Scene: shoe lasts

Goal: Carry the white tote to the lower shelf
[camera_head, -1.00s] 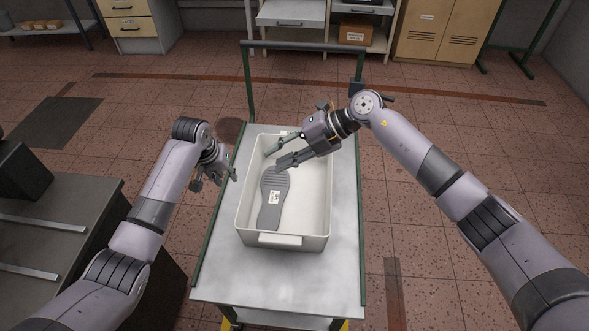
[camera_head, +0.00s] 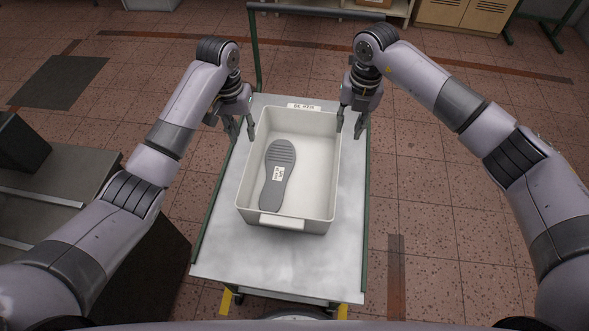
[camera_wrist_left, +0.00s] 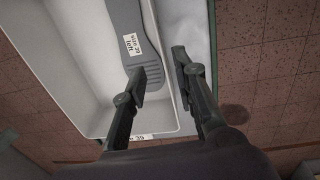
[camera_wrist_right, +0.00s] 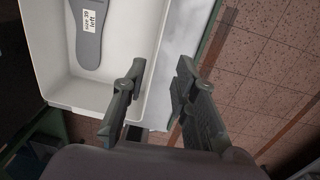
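The white tote (camera_head: 325,178) stands upright on the grey cart top (camera_head: 225,245), with a label on its far end. A dark grey shoe-sole shape (camera_head: 273,190) lies in its left half, toe end away from me, with a white label reading size 39 left. My left gripper (camera_head: 242,138) is open at the far part of the tote's left wall, fingers pointing down. In the left wrist view (camera_wrist_left: 160,68) its fingers are apart and empty, near the rim. My right gripper (camera_head: 348,133) is open and empty at the right wall; its fingers appear either side of the rim.
The cart has green side rails and a green push frame (camera_head: 254,50) at its far end. A grey bench (camera_head: 75,190) stands close on the left. Cabinets (camera_head: 465,15) line the back. The tiled floor right of the cart is clear. I cannot make out a lower shelf.

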